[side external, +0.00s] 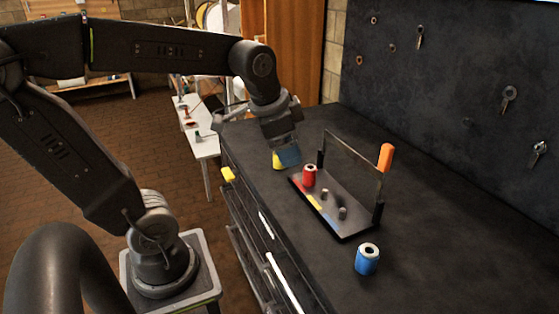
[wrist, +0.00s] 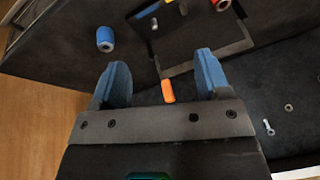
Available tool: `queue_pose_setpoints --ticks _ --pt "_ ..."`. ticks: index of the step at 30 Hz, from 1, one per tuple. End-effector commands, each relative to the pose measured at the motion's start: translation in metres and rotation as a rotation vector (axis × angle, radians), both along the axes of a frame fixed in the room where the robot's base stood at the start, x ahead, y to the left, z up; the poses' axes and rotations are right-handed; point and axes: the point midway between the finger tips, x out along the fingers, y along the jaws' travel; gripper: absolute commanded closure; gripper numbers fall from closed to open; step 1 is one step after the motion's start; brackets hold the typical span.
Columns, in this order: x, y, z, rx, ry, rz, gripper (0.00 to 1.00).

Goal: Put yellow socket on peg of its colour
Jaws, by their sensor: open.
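The yellow socket (side external: 277,161) is at the bench's left side in the side external view, right at my fingertips and partly covered by them. I cannot tell whether it lies between them. It does not show in the wrist view. My gripper (side external: 287,156) is tilted down beside it; its blue fingers (wrist: 160,80) stand apart in the wrist view with no socket seen between them. The rack (side external: 352,228) has a red socket (side external: 309,175) on one peg and two bare pegs, a middle one (side external: 323,195) near yellow marking and another (side external: 342,212).
A blue socket (side external: 367,259) stands on the bench in front of the rack. A thin frame with an orange end (side external: 386,157) rises along the rack's back. Small hardware hangs on the dark back panel (side external: 450,100). The bench's right side is clear.

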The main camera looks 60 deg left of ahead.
Motion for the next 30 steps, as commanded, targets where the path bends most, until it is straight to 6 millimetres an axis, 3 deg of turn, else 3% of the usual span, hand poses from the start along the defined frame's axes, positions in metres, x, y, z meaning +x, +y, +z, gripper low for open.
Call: queue_pose_setpoints --ticks 3,9,16,21,26,30 --pt "0.039 0.045 0.000 0.062 0.101 -0.130 0.30" --pt "0.088 0.133 -0.019 0.108 0.247 -0.391 0.30" --pt "0.108 0.228 -0.057 0.090 0.346 -0.656 0.30" --pt "0.109 0.259 -0.073 0.078 0.366 -0.756 0.30" --pt "0.109 0.263 -0.090 0.074 0.370 -0.778 0.30" --pt "0.108 0.262 -0.117 0.073 0.371 -0.777 0.30"
